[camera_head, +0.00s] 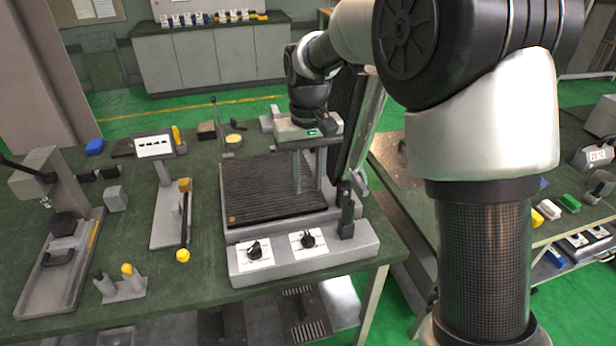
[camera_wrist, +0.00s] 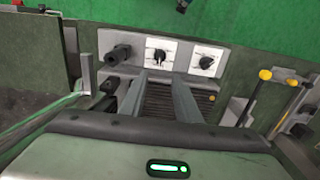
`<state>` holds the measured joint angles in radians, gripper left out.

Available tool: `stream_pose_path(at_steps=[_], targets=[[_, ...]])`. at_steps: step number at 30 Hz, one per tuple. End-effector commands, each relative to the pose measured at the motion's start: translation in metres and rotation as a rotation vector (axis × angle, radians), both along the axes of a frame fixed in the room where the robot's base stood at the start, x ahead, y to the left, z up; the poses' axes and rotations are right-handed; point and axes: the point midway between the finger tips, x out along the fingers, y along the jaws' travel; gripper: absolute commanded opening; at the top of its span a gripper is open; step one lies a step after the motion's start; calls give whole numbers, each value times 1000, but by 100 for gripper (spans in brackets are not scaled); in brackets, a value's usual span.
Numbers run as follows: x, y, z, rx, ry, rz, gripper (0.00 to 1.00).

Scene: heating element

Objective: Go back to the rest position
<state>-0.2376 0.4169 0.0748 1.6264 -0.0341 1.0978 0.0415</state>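My gripper (camera_head: 309,190) hangs with its fingers pointing down over the right part of the ribbed dark plate of the heating element (camera_head: 300,265). Its two fingers are apart and nothing shows between them. In the wrist view my gripper (camera_wrist: 164,75) also shows open, with the ribbed plate (camera_wrist: 160,95) visible between the fingers. Two black knobs on white panels, a left knob (camera_head: 255,250) and a right knob (camera_head: 308,240), are on the front of the heating element. A black upright handle (camera_head: 347,215) stands at its right front corner. I cannot tell whether the fingertips touch anything.
The green workbench (camera_head: 200,285) also holds a grey press-like device (camera_head: 60,260), a stand with a white display (camera_head: 154,147) and a small holder with pegs (camera_head: 120,285). Another table (camera_head: 410,190) stands to the right. A grey cabinet (camera_head: 215,60) is at the back.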

Motion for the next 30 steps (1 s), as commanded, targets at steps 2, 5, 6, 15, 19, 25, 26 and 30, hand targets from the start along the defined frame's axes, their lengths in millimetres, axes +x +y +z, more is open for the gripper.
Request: stream_pose_path(at_steps=[2,5,6,15,19,25,26,30], targets=[[0,0,2,0,1,0,30],[0,0,2,0,1,0,30],[0,0,2,0,1,0,30],[-1,-2,7,1,-5,-3,30],[-14,-18,39,7,-45,-24,30],[-72,-67,119,25,-174,-95,30],[-83,-75,128,28,-194,-107,30],[-134,-106,164,41,-291,-164,30]])
